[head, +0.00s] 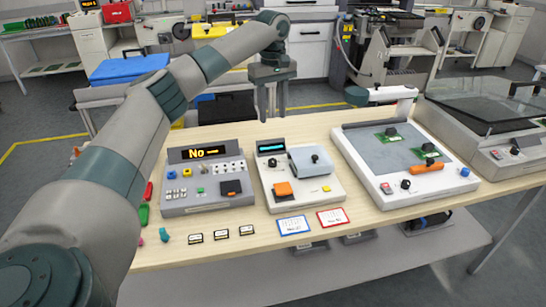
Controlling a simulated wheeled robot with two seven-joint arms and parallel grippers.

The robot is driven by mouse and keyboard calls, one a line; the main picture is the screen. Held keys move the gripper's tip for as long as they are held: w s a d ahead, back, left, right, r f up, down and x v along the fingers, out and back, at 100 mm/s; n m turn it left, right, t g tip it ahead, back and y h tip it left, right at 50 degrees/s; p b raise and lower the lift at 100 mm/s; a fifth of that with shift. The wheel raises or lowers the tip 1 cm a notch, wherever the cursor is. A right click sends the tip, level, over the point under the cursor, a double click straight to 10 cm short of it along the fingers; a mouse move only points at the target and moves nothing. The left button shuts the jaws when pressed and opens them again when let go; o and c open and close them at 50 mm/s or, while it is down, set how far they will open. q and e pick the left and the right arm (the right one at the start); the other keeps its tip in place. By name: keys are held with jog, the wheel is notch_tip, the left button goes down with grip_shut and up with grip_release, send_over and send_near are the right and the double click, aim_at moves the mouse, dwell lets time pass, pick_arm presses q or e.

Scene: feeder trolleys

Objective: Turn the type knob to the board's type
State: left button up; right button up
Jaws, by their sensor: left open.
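My left gripper (275,103) hangs fingers down above the back edge of the table. It is open and empty, apart from the devices below. A grey tester (207,205) stands at the left of the table, with a dark display reading "No" in yellow, small coloured controls and a black square part. A white device (327,200) with a lit blue display, an orange part and a grey lid stands beside it. Green boards (388,136) lie on the grey bed of a larger white device (437,184). I cannot tell which small control is the type knob. My right gripper is out of view.
A blue-edged card (294,226), a red-edged card (332,217) and small black-and-white tags (221,234) lie along the table's (380,218) front. A glass-lidded machine (490,105) stands at the right. My left arm covers the table's left end.

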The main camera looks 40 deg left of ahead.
pick_arm(q)
jog(key=f, duration=0.1)
send_over(272, 161)
notch_tip(272, 161, down, 6)
jog(key=r, duration=0.1)
notch_tip(272, 161, down, 10)
jog(key=shift+w+d+r+p, duration=0.1)
jog(key=shift+p, duration=0.95)
jog(key=shift+f, duration=0.7)
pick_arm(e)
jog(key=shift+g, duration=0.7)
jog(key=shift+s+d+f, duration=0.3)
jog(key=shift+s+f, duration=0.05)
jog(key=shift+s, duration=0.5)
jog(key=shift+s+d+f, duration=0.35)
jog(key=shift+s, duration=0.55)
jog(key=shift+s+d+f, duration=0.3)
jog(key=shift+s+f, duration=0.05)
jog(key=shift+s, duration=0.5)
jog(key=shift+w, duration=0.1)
pick_arm(q)
grip_shut()
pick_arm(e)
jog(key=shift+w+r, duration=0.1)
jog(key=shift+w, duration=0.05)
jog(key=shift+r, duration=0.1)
